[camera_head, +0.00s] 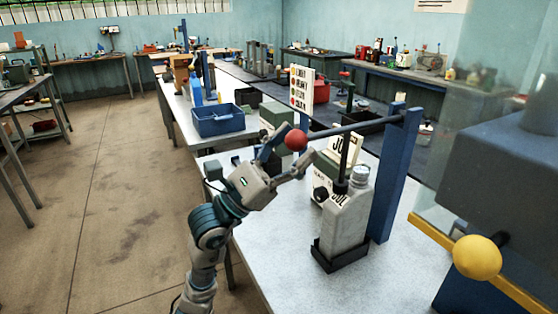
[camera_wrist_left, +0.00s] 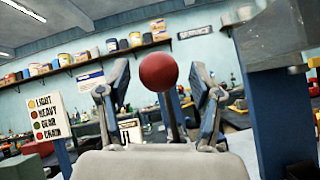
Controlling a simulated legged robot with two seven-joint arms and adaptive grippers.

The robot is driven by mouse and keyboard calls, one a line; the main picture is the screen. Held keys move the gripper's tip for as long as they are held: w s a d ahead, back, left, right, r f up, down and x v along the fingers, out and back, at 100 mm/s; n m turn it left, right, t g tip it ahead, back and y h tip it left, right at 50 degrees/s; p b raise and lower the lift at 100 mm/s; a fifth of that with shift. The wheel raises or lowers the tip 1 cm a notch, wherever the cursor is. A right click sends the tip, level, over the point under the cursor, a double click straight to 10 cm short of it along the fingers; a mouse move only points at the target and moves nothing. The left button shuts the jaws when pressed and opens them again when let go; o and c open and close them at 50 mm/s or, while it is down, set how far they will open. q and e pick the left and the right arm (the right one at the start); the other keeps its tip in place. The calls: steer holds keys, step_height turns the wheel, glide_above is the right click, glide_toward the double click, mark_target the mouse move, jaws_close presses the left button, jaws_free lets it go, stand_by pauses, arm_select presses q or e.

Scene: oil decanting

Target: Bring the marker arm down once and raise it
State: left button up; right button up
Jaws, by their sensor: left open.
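The marker arm (camera_head: 350,128) is a dark bar running from a blue post (camera_head: 392,175) to a red ball knob (camera_head: 296,139) at its left end. It is raised and close to level. A black marker rod (camera_head: 343,165) hangs from it over a grey can (camera_head: 343,225) in a dark holder (camera_head: 340,257). My left gripper (camera_head: 291,150) is open at the red knob. In the left wrist view the knob (camera_wrist_left: 158,72) shows between the two spread fingers; I cannot tell whether they touch it. My right gripper is not in view.
A blue crate (camera_head: 219,120) and a sign listing oil types (camera_head: 301,88) stand farther back. A large dark machine with a yellow ball handle (camera_head: 477,257) fills the right side. The table's front surface (camera_head: 285,265) left of the can is clear.

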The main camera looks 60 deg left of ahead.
arm_select(q)
steer(key=v, duration=1.1)
steer(key=shift+s+f, duration=0.2)
steer(key=shift+f, duration=0.05)
steer(key=shift+a, duration=0.15)
steer(key=shift+r, duration=0.15)
